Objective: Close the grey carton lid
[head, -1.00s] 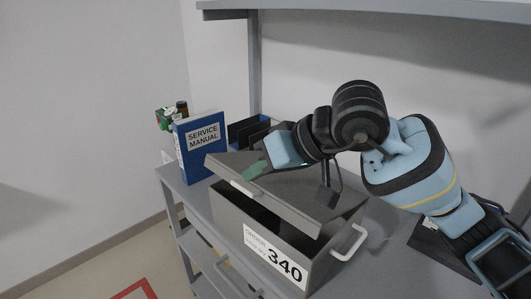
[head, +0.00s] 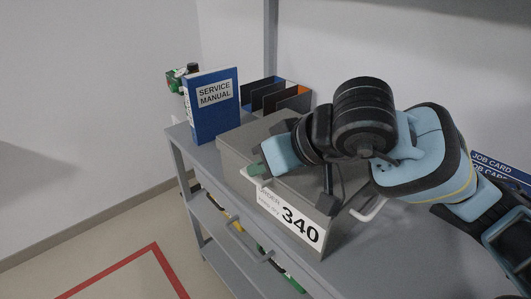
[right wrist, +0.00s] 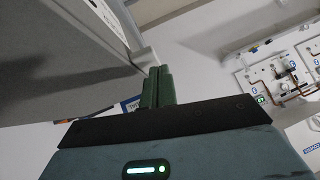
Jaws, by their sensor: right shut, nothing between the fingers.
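The grey carton (head: 338,228) stands on the shelf unit with its "340" label facing front. Its grey lid (head: 238,142) lies low over the top, and no dark gap shows along the visible front edge. My arm hides part of the lid. My right gripper (head: 255,169) is shut and empty, its green fingertips at the lid's left front edge near the white left handle. In the right wrist view the shut green fingers (right wrist: 157,87) are beside the grey carton (right wrist: 60,60) and a white handle (right wrist: 147,58); contact is unclear. My left gripper is not in view.
A blue service manual (head: 212,105) stands upright behind the carton's left end. A dark file rack (head: 268,96) is behind the carton. Blue job cards (head: 500,172) are at the right. A shelf post (head: 270,40) rises at the back.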

